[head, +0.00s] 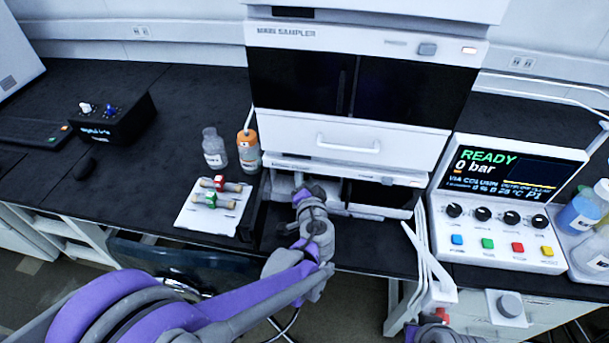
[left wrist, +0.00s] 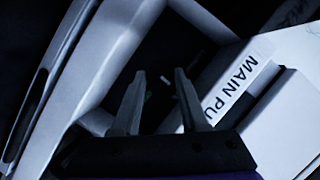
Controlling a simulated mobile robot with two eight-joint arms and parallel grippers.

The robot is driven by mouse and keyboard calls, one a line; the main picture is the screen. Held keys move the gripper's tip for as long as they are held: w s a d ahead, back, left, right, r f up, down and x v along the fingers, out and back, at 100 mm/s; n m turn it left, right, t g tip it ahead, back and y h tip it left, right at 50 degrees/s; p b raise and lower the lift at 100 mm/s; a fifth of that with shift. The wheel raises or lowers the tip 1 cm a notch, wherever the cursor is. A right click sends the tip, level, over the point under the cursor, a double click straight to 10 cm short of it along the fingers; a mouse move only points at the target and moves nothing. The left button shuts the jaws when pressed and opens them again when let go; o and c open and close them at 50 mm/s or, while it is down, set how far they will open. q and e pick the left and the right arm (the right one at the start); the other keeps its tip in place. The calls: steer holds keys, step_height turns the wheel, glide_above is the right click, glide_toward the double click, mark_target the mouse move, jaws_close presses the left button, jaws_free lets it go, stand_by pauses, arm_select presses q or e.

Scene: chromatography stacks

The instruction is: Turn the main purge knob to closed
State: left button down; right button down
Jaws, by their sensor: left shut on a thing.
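My left gripper (head: 303,190) reaches into the low bay at the foot of the white sampler stack (head: 350,140). In the left wrist view its two fingers (left wrist: 160,75) stand apart, one on each side of a dark part that I take for the main purge knob (left wrist: 166,88). It is shut on that part. A short white line and a small green mark show between the fingers. A white label (left wrist: 238,78) reading "MAIN PU" is beside the right finger. The knob's outline is too dark to read its setting, and my gripper hides it in the head view.
A white tray (head: 190,218) with red and green fittings lies left of the arm. Two bottles (head: 214,150) stand behind it. A control panel (head: 500,235) reading "READY 0 bar" is on the right, with white tubes (head: 420,245) hanging before it.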

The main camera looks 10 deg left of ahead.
arm_select(q)
steer(key=shift+n+h, duration=0.3)
stand_by(0.4)
steer(key=c, duration=0.7)
jaws_free()
steer(key=p+v, duration=0.1)
steer(key=v, duration=1)
steer(key=shift+f, duration=0.1)
